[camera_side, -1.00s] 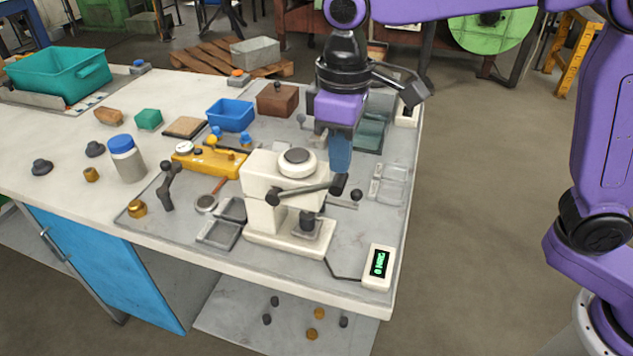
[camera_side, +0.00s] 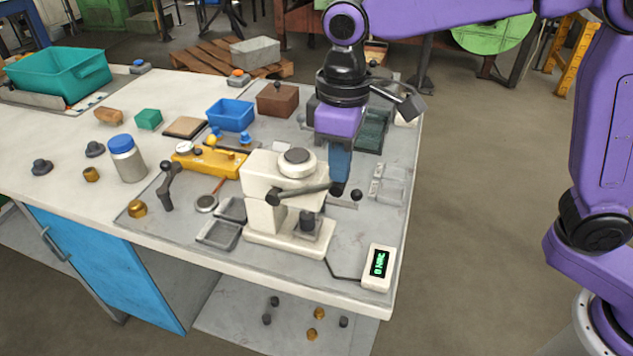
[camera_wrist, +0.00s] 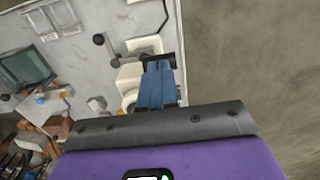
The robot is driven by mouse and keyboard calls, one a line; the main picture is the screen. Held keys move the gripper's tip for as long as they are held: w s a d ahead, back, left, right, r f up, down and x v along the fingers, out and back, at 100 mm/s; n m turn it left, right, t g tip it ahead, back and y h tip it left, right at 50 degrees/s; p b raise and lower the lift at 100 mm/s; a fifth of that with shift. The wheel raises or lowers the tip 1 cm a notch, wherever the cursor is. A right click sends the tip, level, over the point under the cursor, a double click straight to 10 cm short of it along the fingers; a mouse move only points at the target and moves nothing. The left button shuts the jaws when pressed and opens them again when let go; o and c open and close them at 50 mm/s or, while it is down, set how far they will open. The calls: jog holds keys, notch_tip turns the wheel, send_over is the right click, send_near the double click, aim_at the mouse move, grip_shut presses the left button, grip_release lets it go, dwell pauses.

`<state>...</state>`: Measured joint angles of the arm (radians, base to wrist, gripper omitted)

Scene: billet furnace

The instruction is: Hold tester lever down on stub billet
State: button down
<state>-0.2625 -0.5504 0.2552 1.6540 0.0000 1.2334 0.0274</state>
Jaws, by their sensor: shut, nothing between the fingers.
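The tester (camera_side: 264,181) is a cream press-like machine with a round grey dial on top, standing near the front right of the bench. A dark stub billet (camera_side: 307,220) stands upright on the tester's anvil under the head. In the wrist view the fingers (camera_wrist: 158,82) cover part of the tester.
A small display box (camera_side: 379,267) with green digits stands right of the tester, joined by a cable. Two grey trays (camera_side: 219,235) and a yellow fixture (camera_side: 212,161) lie to its left. A clear holder (camera_side: 391,184) lies to the right.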

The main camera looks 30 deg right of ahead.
jog(key=shift+f, duration=0.35)
jog(key=shift+s+d+f, duration=0.15)
jog(key=shift+f, duration=0.3)
jog(key=shift+s+d+f, duration=0.15)
jog(key=shift+f, duration=0.25)
dwell(1.0)
jog(key=shift+s+d+f, duration=0.1)
jog(key=shift+f, duration=0.4)
jog(key=shift+s+d+f, duration=0.1)
jog(key=shift+f, duration=0.4)
dwell(1.3)
jog(key=shift+r, duration=2.8)
jog(key=shift+r, duration=0.1)
jog(key=shift+r, duration=2.4)
